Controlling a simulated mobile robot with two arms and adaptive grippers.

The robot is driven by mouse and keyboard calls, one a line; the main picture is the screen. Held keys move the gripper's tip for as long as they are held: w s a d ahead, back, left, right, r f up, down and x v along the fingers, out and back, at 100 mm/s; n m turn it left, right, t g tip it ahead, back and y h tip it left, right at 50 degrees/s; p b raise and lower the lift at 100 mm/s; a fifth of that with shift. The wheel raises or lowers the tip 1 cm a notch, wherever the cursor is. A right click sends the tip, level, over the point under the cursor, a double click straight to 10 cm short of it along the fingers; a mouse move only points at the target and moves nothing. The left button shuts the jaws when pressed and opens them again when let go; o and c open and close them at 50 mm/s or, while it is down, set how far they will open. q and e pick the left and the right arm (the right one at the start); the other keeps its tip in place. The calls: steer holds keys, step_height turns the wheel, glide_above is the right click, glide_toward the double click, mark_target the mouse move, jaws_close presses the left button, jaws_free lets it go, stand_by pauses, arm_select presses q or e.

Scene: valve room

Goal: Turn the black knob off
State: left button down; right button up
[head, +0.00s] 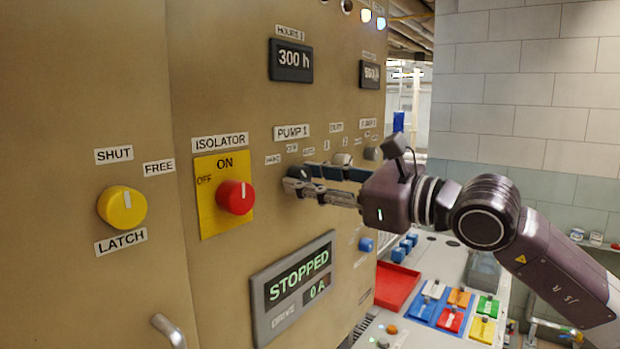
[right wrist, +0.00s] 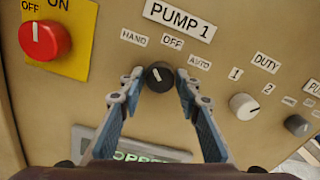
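The black knob (right wrist: 158,76) is on the panel below the PUMP 1 label, with HAND, OFF and AUTO labels around its top. A pale mark on it seems to point up and left, towards HAND. In the head view my right gripper's fingers largely hide it. My right gripper (head: 291,186) reaches in from the right at the panel. In the right wrist view its fingertips (right wrist: 160,80) straddle the knob, one on each side, parted with little or no gap. I cannot tell whether they touch it. My left gripper is not in view.
A red isolator knob (head: 235,197) on a yellow plate and a yellow latch knob (head: 122,207) are to the left. A STOPPED display (head: 292,285) is below. A metal handle (head: 168,330) sticks out lower left.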

steer(key=c, duration=0.7)
steer(key=shift+f+m+b, duration=0.1)
steer(key=shift+m+b, duration=0.2)
steer(key=shift+b, duration=0.45)
steer(key=m+b, duration=0.5)
steer(key=b, duration=0.1)
steer(key=shift+m+b, duration=0.3)
steer(key=shift+m, duration=0.1)
steer(key=shift+r+m+b, duration=0.2)
steer(key=shift+m+b, duration=0.5)
steer(key=shift+m, duration=0.4)
steer(key=shift+r, duration=0.1)
steer(key=o, duration=1.1)
steer(key=shift+o, duration=0.2)
